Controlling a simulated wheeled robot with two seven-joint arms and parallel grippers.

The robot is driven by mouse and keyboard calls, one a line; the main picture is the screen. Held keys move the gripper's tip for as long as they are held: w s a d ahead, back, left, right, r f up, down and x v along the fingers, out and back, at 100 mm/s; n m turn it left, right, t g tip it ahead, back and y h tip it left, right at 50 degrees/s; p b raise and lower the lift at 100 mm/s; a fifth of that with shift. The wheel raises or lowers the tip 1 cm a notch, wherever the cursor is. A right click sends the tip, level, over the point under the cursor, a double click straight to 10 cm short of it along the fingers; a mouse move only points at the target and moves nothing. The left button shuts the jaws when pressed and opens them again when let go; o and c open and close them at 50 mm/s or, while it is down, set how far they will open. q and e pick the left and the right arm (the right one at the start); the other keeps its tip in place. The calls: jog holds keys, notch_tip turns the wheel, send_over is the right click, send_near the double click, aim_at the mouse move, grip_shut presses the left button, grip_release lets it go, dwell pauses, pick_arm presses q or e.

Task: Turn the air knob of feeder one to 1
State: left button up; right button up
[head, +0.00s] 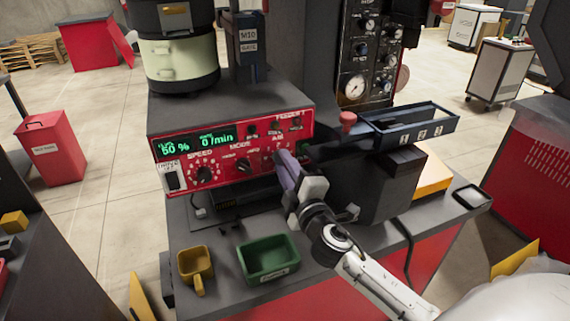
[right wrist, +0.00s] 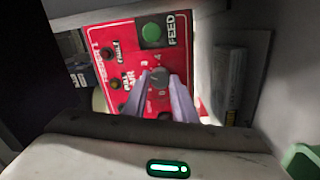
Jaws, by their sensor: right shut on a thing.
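The red control panel (head: 222,150) of the feeder faces me in the head view, with a "FEEDER 1" label at its upper right. My right gripper (head: 282,156) reaches its right end, under the "AIR" label, and hides the knob there. In the right wrist view the grey air knob (right wrist: 158,76) sits on the red panel between the two purple fingertips of the right gripper (right wrist: 159,83). The fingers are shut on the knob. Small dial numbers show around it, but its exact setting is not clear. My left gripper is not in view.
A green FEED button (right wrist: 151,33) sits close to the knob. Speed (head: 204,173) and mode (head: 243,165) knobs are to the left. A green tray (head: 268,258) and a yellow cup (head: 196,266) stand on the bench below. A dark track (head: 415,125) juts out at right.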

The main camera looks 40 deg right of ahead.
jog(key=shift+n+y+p, duration=0.3)
jog(key=shift+n+y, duration=0.2)
jog(key=shift+n, duration=7.2)
jog(key=o, duration=1)
jog(key=shift+o, duration=0.2)
jog(key=b+v, duration=0.1)
jog(key=v, duration=0.9)
jog(key=shift+s+b, duration=0.2)
jog(key=shift+b, duration=0.15)
